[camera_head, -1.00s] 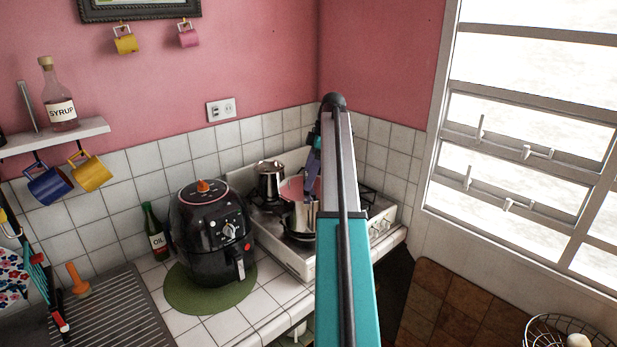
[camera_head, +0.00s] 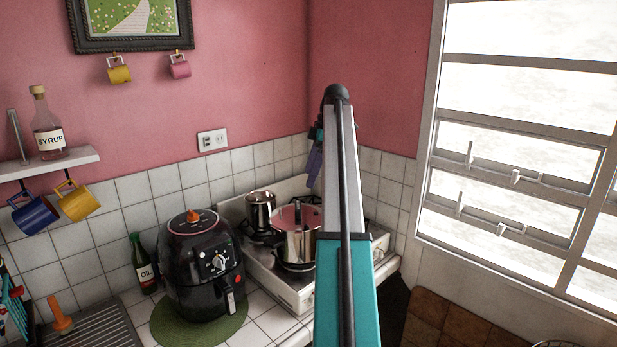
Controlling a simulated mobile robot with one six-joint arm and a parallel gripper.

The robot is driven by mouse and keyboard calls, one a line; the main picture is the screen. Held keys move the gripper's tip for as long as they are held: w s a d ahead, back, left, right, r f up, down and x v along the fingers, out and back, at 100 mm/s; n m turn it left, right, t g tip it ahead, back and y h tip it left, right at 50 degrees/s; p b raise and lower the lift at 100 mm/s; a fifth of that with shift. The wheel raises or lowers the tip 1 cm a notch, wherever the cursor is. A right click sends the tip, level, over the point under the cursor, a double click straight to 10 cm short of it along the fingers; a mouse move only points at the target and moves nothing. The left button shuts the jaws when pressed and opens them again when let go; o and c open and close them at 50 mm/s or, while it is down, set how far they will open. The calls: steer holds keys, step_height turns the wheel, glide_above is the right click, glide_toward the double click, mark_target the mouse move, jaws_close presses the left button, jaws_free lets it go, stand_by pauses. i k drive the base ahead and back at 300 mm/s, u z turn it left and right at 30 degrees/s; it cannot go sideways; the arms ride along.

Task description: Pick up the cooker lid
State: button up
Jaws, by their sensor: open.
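The cooker lid (camera_head: 305,214) shows as a pinkish, shiny disc on top of a steel pot (camera_head: 296,246) on the stove. Its right part is hidden by my arm. My gripper (camera_head: 315,160) shows only in part, as a dark and purple shape at the left edge of my arm. In the picture it is above the lid and apart from it. It is open and holds nothing that I can see.
The white stove (camera_head: 290,283) also bears a smaller steel pot (camera_head: 260,212) behind. A black air fryer (camera_head: 200,270) stands close on the left, on a green mat (camera_head: 165,327). The tiled wall and window (camera_head: 520,150) bound the corner.

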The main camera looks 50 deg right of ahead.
mark_target(298, 218)
steer(key=k, duration=0.95)
